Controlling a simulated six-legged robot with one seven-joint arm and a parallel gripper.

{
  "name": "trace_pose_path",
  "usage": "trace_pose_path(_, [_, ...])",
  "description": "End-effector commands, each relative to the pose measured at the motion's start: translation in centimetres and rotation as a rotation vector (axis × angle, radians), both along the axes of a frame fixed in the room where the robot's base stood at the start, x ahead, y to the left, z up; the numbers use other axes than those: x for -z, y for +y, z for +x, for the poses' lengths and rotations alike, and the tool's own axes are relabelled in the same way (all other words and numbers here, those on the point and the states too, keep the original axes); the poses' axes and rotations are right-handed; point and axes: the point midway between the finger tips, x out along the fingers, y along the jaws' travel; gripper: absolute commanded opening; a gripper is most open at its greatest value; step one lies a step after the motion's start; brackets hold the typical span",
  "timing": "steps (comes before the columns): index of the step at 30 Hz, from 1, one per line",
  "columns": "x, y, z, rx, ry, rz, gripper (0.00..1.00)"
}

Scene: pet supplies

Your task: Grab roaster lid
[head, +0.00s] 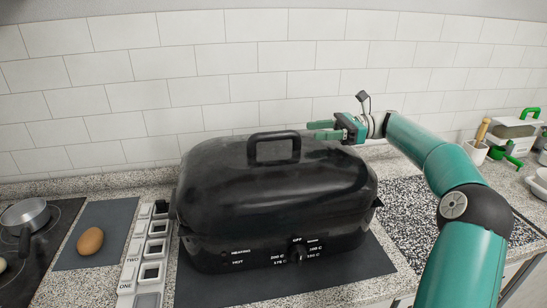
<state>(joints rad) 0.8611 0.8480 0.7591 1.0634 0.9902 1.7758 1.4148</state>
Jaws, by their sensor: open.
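The black roaster stands on a dark mat in the middle of the head view, with its black domed lid (225,172) on top. The lid's handle (274,138) is an upright loop at the centre of the lid. My gripper (312,129) is open and empty, behind and to the right of the handle in the picture. Its fingers point left, just above the lid's back edge. I see no contact with the handle. The roaster's front has a control knob (297,252) and white markings.
A dark mat (340,285) lies under the roaster. To the left are a row of square holders (152,272), a brown egg (90,240) on a dark board, and a pan (25,215) on a hob. A tiled wall (225,60) closes the back. Green-handled items (508,153) stand at the right.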

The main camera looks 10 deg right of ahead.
Motion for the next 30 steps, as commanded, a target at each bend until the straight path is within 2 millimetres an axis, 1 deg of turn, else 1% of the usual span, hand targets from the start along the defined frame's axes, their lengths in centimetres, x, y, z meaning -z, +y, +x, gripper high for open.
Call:
trace_pose_path(1, [-0.1, 1.1, -0.2, -0.002, 0.0, -0.002, 0.47])
trace_pose_path(3, [-0.1, 2.4, -0.2, -0.002, 0.0, -0.002, 0.47])
trace_pose_path(6, [-0.1, 4.0, -0.2, -0.001, -0.001, -0.002, 0.47])
trace_pose_path(13, [0.0, 5.8, 0.0, -0.001, -0.002, -0.001, 0.47])
trace_pose_path(21, [0.0, 9.7, 0.2, -0.001, -0.001, -0.002, 0.47])
trace_pose_path(24, [0.0, 10.2, 0.3, 0.0, -0.002, -0.002, 0.47])
trace_pose_path(30, [0.0, 10.2, 0.3, 0.001, -0.002, -0.002, 0.47])
